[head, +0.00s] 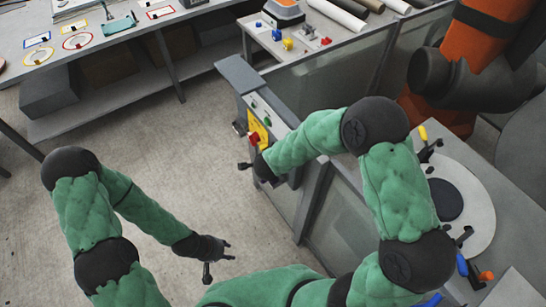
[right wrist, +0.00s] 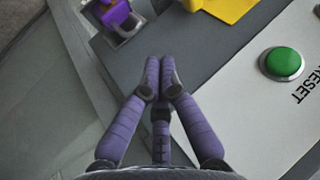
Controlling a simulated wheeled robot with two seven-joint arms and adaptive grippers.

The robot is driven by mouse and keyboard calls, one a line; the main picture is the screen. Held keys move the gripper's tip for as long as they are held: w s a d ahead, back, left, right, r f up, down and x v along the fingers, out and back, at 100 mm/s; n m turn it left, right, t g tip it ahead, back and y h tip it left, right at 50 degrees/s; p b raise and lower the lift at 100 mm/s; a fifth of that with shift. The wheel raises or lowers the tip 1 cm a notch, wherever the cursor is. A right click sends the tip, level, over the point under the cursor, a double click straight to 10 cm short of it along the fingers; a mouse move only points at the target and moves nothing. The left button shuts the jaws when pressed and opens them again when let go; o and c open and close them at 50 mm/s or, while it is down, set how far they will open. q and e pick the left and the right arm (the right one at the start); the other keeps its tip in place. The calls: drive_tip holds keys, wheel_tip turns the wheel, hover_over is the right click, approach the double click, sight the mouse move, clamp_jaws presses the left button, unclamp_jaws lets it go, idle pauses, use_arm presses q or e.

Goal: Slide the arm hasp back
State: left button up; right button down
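No part is clearly recognisable as the arm hasp. A purple fitting in a grey bracket (right wrist: 118,20) sits at the edge of the grey panel in the right wrist view; I cannot tell if it is the hasp. My right gripper (right wrist: 160,78) has its purple fingers drawn together at the tips, with nothing seen between them. It is over the dark grey panel, apart from the fitting. In the head view the right hand is at the control post (head: 242,78), partly hidden by my forearm. My left gripper (head: 220,260) is open and empty above the floor.
A green RESET button (right wrist: 284,62) and a yellow plate (right wrist: 228,8) are close to the right gripper. A red knob (head: 254,138) shows on the post. Glass fence panels (head: 335,75) adjoin it. An orange robot arm (head: 490,45) stands right.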

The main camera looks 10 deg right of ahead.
drive_tip(key=shift+s+a+r, duration=0.2)
drive_tip(key=shift+s+r, duration=0.15)
drive_tip(key=shift+r, duration=0.2)
drive_tip(key=shift+s, duration=0.1)
